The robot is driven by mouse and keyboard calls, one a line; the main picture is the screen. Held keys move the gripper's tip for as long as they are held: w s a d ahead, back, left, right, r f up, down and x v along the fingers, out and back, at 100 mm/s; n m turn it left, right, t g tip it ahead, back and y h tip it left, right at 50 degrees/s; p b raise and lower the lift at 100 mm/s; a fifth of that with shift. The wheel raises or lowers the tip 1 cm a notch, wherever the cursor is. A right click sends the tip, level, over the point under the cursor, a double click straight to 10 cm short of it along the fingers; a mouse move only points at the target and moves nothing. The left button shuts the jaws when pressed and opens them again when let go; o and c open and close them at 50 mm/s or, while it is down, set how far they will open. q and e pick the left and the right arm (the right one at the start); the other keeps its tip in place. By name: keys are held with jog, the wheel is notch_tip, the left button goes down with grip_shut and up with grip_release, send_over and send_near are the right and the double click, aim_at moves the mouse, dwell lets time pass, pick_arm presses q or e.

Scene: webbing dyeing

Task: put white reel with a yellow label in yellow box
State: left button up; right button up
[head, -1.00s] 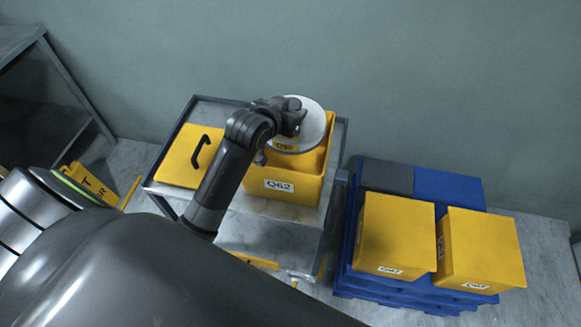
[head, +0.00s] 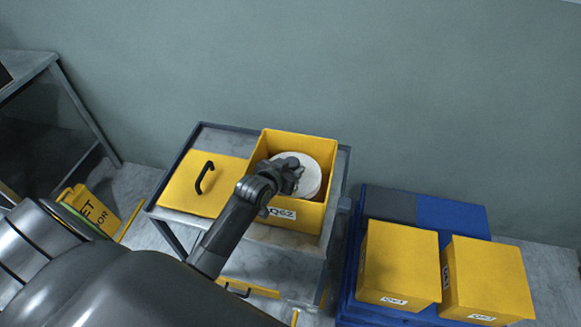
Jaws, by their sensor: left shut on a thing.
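The white reel (head: 311,179) is inside the open yellow box (head: 318,214) marked Q62, which stands on a grey metal cart. My left gripper (head: 292,176) reaches down into the box and is shut on the reel. The reel's yellow label is not visible now; the gripper and the box's front wall hide part of the reel. Whether the reel touches the box floor cannot be told. My right gripper is not in view.
A yellow lid (head: 205,184) with a black handle lies on the cart (head: 296,242), left of the box. Two closed yellow boxes (head: 398,262) (head: 487,280) stand on a blue pallet (head: 452,213) at the right. A yellow floor sign (head: 92,208) and a grey table (head: 28,66) are at the left.

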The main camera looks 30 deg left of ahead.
pick_arm(q)
jog(key=shift+f, duration=0.2)
jog(key=shift+s+f, duration=0.2)
jog(key=shift+f, duration=0.2)
jog(key=o, duration=1.3)
jog(key=shift+s+f+b, duration=0.15)
jog(key=shift+f+b, duration=0.05)
jog(key=shift+b, duration=0.1)
jog(key=shift+r+p, duration=0.3)
jog(key=shift+r, duration=0.35)
jog(key=shift+s, duration=0.15)
jog(key=r+v, duration=0.1)
jog(key=v, duration=1)
jog(key=shift+f, duration=0.1)
